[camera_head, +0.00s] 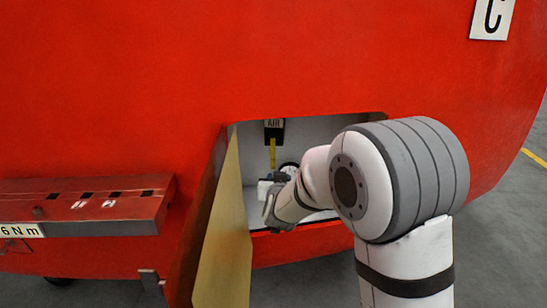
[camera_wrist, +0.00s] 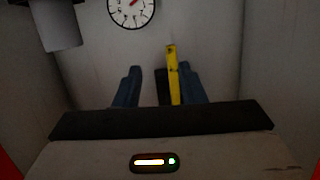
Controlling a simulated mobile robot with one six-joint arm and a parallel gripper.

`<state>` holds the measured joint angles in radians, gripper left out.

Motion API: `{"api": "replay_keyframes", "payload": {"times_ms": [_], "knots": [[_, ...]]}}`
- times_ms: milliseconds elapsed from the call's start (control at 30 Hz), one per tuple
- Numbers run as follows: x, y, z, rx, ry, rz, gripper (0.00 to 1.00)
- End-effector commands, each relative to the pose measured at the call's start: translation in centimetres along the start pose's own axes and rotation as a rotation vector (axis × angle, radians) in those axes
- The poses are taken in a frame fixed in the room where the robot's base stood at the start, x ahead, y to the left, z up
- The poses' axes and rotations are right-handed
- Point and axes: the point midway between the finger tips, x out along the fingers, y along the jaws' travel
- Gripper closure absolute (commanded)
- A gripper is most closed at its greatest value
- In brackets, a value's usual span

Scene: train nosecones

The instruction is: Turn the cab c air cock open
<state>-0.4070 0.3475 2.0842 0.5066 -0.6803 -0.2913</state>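The air cock has a yellow lever (camera_head: 272,154) hanging straight down below a black block with an AIR label (camera_head: 273,124), inside the open hatch of the red cab marked C. My gripper (camera_head: 272,190) is in the hatch, around the lever's lower end. In the wrist view the fingers (camera_wrist: 159,84) are apart, with the yellow lever (camera_wrist: 173,72) between them. The lever is close to the right finger, and a gap shows toward the left finger. A dark piece stands beside the lever. Whether the right finger touches the lever, I cannot tell.
A round gauge (camera_wrist: 131,10) is on the compartment's back wall. A dark and grey fitting (camera_wrist: 57,25) is at upper left in the wrist view. The open hatch door (camera_head: 224,230) stands left of my arm. A red shelf (camera_head: 85,200) juts out farther left.

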Motion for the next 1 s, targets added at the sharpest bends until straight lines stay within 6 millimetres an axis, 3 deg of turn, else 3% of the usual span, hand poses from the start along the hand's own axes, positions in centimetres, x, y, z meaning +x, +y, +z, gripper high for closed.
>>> {"api": "replay_keyframes", "payload": {"times_ms": [100,233,433,800,1000], "knots": [[1.5,-1.8,-0.5,-0.014,0.124,0.053,0.64],[2.0,-2.5,-0.9,-0.023,0.204,0.096,0.64],[3.4,-2.4,-1.3,-0.025,0.238,0.116,0.64],[8.7,-1.7,-2.6,-0.025,0.237,0.114,0.64],[9.6,-1.6,-3.0,-0.025,0.236,0.113,0.64]]}}
